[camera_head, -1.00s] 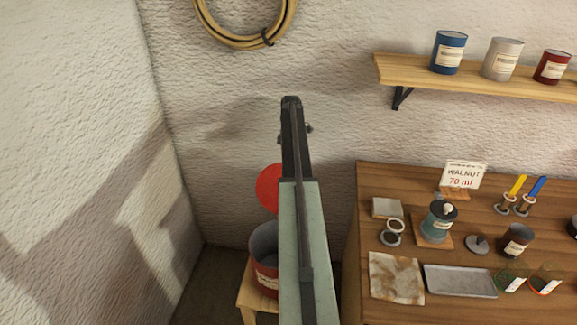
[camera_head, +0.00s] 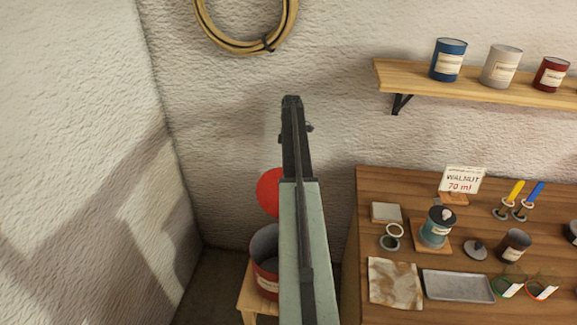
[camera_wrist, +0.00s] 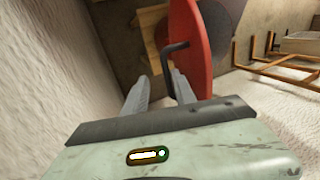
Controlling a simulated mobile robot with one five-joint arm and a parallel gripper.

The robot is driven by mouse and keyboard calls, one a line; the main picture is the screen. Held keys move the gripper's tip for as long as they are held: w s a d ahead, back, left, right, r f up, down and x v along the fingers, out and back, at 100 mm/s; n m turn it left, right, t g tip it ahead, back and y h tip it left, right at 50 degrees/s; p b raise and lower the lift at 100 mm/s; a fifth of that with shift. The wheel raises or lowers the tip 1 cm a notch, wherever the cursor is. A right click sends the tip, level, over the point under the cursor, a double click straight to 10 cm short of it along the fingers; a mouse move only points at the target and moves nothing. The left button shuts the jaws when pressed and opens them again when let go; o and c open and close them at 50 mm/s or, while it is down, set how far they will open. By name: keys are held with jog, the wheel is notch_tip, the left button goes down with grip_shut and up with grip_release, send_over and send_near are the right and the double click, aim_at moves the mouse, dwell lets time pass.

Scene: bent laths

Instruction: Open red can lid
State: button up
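The red can (camera_head: 264,270) stands at the lower left in the head view, partly hidden by my arm. Its mouth looks open. The red lid (camera_head: 269,191) stands raised, tilted up behind the can, its right part hidden by my arm.
The can rests on a wooden stool (camera_head: 245,300) between the plaster wall and the workbench (camera_head: 355,270). The bench holds a teal jar (camera_head: 437,228), a metal tray (camera_head: 458,287) and small pots. A shelf (camera_head: 420,80) with cans hangs above it.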

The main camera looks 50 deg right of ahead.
jog(key=p+v, duration=0.4)
jog(key=v, duration=0.1)
jog(key=shift+d+r, duration=0.1)
jog(key=shift+r, duration=0.2)
jog(key=shift+f, duration=0.1)
